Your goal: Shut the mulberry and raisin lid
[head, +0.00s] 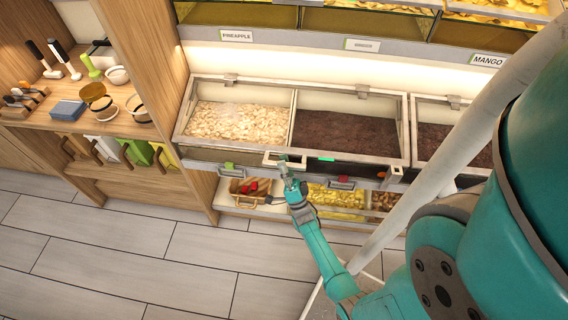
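The mulberry and raisin lid is a clear, metal-framed lid (297,90) over two compartments, one of pale pieces (240,122) and one of dark pieces (345,133). Hinges show along its back edge. Its front edge lies near the bin's front, with a dark band below it; I cannot tell whether it rests fully down. A pale handle (271,160) is at the middle of the front edge. My gripper (286,168) is at the right end of this handle, pointing up at it. Contact and finger opening are too small to tell.
Another lidded bin (432,110) stands to the right, partly behind my arm. Lower bins (338,196) and a basket (250,188) sit below. Labelled upper bins (350,22) are above. A wooden shelf with tools and bowls (95,93) is at left. The tiled floor (150,250) is clear.

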